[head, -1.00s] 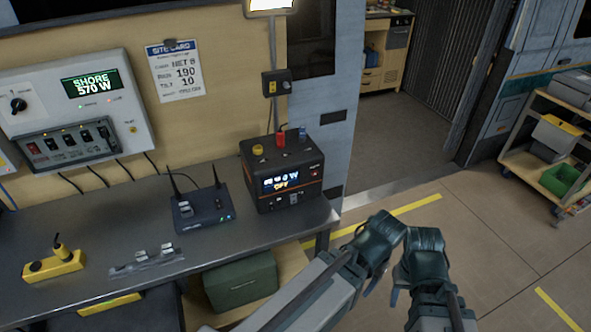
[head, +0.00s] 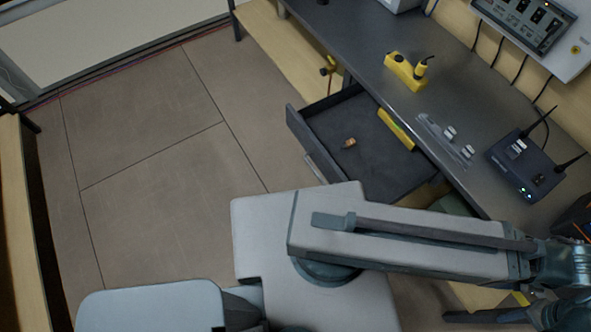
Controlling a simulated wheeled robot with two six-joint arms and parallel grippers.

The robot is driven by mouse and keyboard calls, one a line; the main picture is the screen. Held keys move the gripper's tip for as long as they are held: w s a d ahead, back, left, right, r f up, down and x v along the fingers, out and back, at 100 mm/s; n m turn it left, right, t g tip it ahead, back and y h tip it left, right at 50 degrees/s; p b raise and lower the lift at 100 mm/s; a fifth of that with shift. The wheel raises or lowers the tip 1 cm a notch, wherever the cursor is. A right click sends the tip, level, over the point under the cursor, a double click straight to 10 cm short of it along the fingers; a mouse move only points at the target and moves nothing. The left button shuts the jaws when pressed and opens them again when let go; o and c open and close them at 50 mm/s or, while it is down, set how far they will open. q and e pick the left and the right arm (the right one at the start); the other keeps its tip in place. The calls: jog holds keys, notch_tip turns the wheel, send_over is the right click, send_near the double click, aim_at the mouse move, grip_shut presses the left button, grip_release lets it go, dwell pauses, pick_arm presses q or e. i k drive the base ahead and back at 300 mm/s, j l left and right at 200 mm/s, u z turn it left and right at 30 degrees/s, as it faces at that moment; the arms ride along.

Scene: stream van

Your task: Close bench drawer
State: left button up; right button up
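The bench drawer (head: 307,143) is pulled out from under the grey workbench (head: 455,95) and stands open, with its dark tray showing. A small orange-brown item (head: 349,143) lies on its floor, and a yellow item (head: 397,128) is near its bench-side edge. My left arm crosses the lower part of the head view, below the drawer in the picture and apart from it as far as I can see. Its wrist reaches the right edge; the fingertips are too cut off and cluttered to read. My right gripper is not clearly in view.
A yellow socket block (head: 404,72), a grey strip with pale pieces (head: 446,140) and a router with antennas (head: 525,168) stand on the bench top. The tiled floor (head: 150,140) left of the drawer is clear. A wooden edge (head: 17,230) is at far left.

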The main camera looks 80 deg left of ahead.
aim_at(387, 171)
jog(key=u, duration=2.45)
jog(key=k+j+u, duration=0.1)
jog(key=k+j, duration=0.15)
jog(key=k, duration=0.15)
